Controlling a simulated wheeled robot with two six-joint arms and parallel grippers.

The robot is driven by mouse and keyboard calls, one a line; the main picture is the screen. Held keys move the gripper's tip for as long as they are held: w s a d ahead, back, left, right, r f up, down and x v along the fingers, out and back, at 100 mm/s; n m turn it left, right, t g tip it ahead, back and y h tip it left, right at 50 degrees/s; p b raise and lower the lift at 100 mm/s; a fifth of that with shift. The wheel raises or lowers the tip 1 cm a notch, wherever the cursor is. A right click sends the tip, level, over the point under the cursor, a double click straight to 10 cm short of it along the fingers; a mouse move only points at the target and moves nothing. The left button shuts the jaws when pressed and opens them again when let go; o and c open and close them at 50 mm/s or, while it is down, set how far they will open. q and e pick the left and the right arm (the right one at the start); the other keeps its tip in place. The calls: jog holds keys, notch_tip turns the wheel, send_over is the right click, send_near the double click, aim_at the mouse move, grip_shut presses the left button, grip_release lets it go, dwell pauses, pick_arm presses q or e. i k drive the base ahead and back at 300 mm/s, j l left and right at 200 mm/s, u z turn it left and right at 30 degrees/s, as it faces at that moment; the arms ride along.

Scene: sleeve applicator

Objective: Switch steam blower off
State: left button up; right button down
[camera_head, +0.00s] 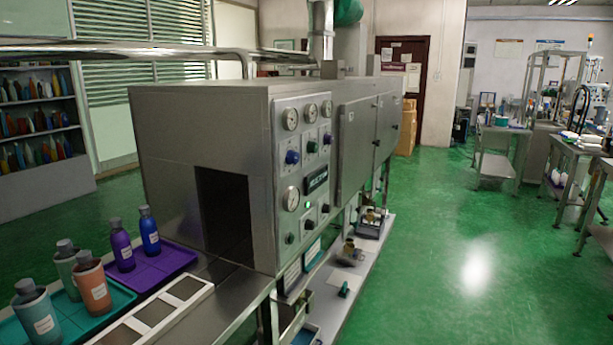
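A large steel box machine (205,120) with a dark tunnel opening (225,215) stands in the centre of the head view. Its control panel (303,170) faces right. The panel carries round gauges, a dark display (317,180) and a small lit green lamp (308,205). Dark knobs (307,224) sit lower down. The labels are too small to read, so I cannot tell which control is the steam blower's. Neither gripper is in view.
Bottles stand on a purple tray (180,262) and a teal tray (110,300) at the lower left. A low shelf (350,290) with small fittings runs along the machine's right side. Green floor (440,240) is clear to the right, before workbenches (500,135).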

aim_at(309, 225)
jog(key=i+l, duration=0.15)
jog(key=l, duration=0.15)
jog(key=i+l+u, duration=0.15)
jog(key=l, duration=0.15)
jog(key=i+l, duration=0.1)
jog(key=l, duration=0.2)
jog(key=i+l+u, duration=0.15)
jog(key=l, duration=0.2)
jog(key=k, duration=0.05)
